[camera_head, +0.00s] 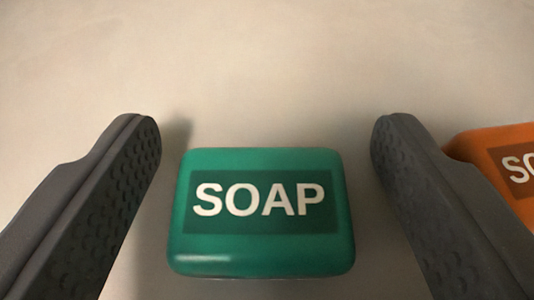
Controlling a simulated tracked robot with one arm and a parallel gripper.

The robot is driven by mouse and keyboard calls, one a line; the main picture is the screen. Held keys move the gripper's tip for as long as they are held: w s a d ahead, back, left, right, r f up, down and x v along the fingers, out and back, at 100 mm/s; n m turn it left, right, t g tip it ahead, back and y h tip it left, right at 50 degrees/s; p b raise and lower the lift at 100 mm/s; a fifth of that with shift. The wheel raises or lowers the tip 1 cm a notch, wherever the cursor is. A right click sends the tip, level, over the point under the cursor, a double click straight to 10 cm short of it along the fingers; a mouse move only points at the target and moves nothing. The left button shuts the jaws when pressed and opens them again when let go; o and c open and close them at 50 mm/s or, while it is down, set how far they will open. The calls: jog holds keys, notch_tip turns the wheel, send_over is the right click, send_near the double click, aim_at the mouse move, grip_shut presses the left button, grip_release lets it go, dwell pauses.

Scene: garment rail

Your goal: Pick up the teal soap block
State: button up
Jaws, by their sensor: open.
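The teal soap block (262,249) lies on a pale surface at the lower middle of the view, with white "SOAP" lettering on a darker green label. My gripper (266,135) is open, with one dark textured finger on the left of the block and one on the right. The block appears between the fingers and is not gripped. How high the fingers are above the surface I cannot tell.
An orange soap block (497,147) with similar lettering lies at the right edge, partly cut off and partly hidden behind the right finger. The pale surface (265,60) beyond the fingertips is clear.

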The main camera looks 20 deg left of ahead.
jog(key=c, duration=1)
jog(key=shift+c, duration=0.2)
jog(key=shift+r, duration=0.15)
